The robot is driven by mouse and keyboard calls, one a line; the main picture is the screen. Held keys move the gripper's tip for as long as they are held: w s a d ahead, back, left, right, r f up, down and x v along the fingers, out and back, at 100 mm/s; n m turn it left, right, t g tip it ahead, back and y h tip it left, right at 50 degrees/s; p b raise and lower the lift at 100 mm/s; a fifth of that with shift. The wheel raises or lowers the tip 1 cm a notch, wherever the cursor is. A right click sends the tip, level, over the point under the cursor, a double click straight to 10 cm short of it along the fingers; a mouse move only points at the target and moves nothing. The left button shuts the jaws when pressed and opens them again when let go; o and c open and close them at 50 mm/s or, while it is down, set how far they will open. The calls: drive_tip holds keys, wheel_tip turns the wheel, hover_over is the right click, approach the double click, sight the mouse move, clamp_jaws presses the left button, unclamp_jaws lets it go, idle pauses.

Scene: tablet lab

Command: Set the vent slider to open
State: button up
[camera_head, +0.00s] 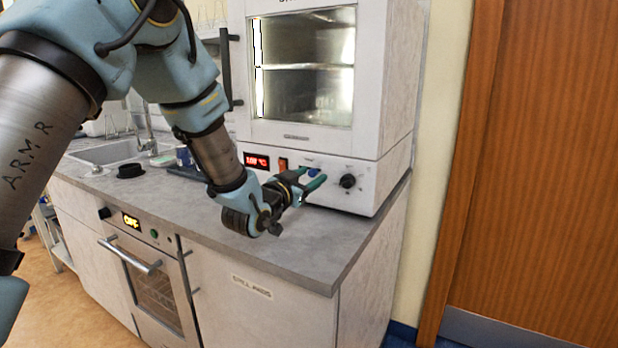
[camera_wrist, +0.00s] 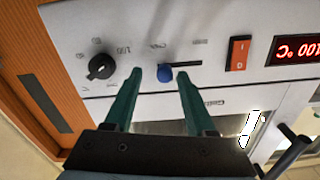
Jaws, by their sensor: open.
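The vent slider is a blue knob (camera_wrist: 165,75) on a short dark slot (camera_wrist: 187,64) in the white control panel. In the wrist view, which is turned over, the knob sits at the slot's left end. Small labels stand above the slot, too blurred to read surely. My gripper (camera_wrist: 160,74) is open, its two green fingers pointing at the panel with the knob between their tips in the picture; contact cannot be told.
A black dial (camera_wrist: 101,66) is left of the slider; an orange rocker switch (camera_wrist: 238,53) and red display (camera_wrist: 296,48) are right of it. The oven cabinet (camera_head: 393,75) stands on a grey worktop (camera_head: 290,245). A wooden door (camera_head: 540,170) is at the right.

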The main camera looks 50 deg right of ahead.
drive_tip(key=shift+a, duration=0.1)
drive_tip(key=b+v, duration=0.3)
drive_tip(key=v, duration=0.7)
drive_tip(key=shift+a, duration=0.3)
drive_tip(key=w+a+f+n+t+y, duration=0.1)
drive_tip(key=w+a, duration=0.2)
drive_tip(key=w+a+f+n+t+y, duration=0.1)
drive_tip(key=w+a+y, duration=0.1)
drive_tip(key=w+a, duration=0.1)
drive_tip(key=w+a+f+n+t+y+p, duration=0.1)
drive_tip(key=w+a+y, duration=0.1)
drive_tip(key=w+a, duration=0.1)
drive_tip(key=shift+w+a+n, duration=0.35)
drive_tip(key=shift+w+n, duration=0.05)
drive_tip(key=shift+w, duration=0.4)
drive_tip(key=w+a+f+n+g+y+p, duration=0.1)
drive_tip(key=a+f+n+y, duration=0.15)
drive_tip(key=a, duration=0.75)
drive_tip(key=w+a+f+n+y+p, duration=0.1)
drive_tip(key=a+n+y, duration=0.25)
drive_tip(key=a, duration=0.55)
drive_tip(key=w+a+f+n+g+y, duration=0.15)
drive_tip(key=a+y, duration=0.25)
drive_tip(key=a, duration=0.6)
drive_tip(key=s+a+n+g+y+p, duration=0.1)
drive_tip(key=s+a+n+g+y, duration=0.1)
drive_tip(key=s+a+n, duration=0.3)
drive_tip(key=s+a+g, duration=0.1)
drive_tip(key=s+a, duration=0.3)
drive_tip(key=a, duration=0.1)
